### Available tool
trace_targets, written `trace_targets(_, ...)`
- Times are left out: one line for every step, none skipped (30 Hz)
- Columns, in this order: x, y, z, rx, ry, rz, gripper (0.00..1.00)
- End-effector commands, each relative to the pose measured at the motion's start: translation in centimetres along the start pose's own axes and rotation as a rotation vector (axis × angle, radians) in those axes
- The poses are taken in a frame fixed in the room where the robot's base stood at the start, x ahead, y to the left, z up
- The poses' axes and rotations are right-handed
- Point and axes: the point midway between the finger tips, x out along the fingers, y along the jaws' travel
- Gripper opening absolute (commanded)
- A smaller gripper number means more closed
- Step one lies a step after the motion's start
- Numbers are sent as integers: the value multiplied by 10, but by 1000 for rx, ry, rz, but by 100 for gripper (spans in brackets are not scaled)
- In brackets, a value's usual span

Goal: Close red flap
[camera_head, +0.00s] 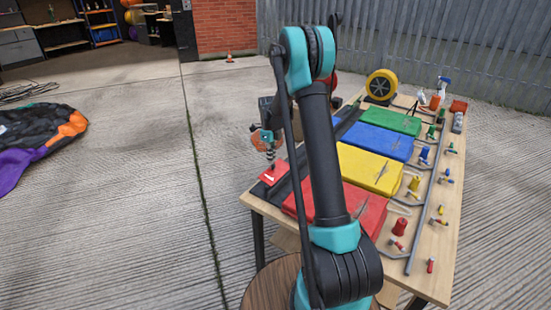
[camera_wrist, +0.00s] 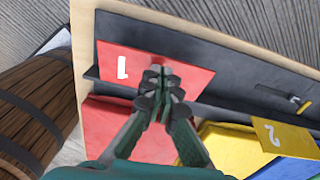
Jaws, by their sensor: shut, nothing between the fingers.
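The red flap (camera_head: 272,174) is a flat red panel at the near left corner of the table, over a dark strip. In the wrist view the red flap (camera_wrist: 120,62) shows a white 1, and a red padded piece (camera_wrist: 105,128) lies beside it, partly hidden by my gripper. My gripper (camera_head: 270,160) points down at the flap. In the wrist view my gripper (camera_wrist: 159,76) has its fingertips together, empty, over the flap's right part. I cannot tell whether they touch it.
Blue (camera_head: 372,141) and green (camera_head: 391,122) pads follow along the table. Small coloured parts line its right side. A wooden barrel (camera_wrist: 38,110) stands close by the table.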

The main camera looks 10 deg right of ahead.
Motion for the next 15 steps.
trace_targets(3,0,4,0,0,0,0)
trace_targets(4,0,5,0,0,0,0)
trace_targets(7,0,8,0,0,0,0)
trace_targets(8,0,9,0,0,0,0)
trace_targets(10,-1,11,0,0,0,0)
trace_targets(12,-1,13,-1,0,0,0)
trace_targets(13,-1,14,-1,0,0,0)
trace_targets(14,-1,15,-1,0,0,0)
trace_targets(16,-1,16,-1,0,0,0)
trace_targets(17,-1,18,-2,16,0,0)
trace_targets(18,-1,20,-3,32,1,0)
trace_targets(20,-1,20,-2,50,3,0)
trace_targets(20,-1,21,-1,62,3,0)
trace_targets(21,-2,21,0,74,3,0)
trace_targets(22,-2,22,0,86,5,0)
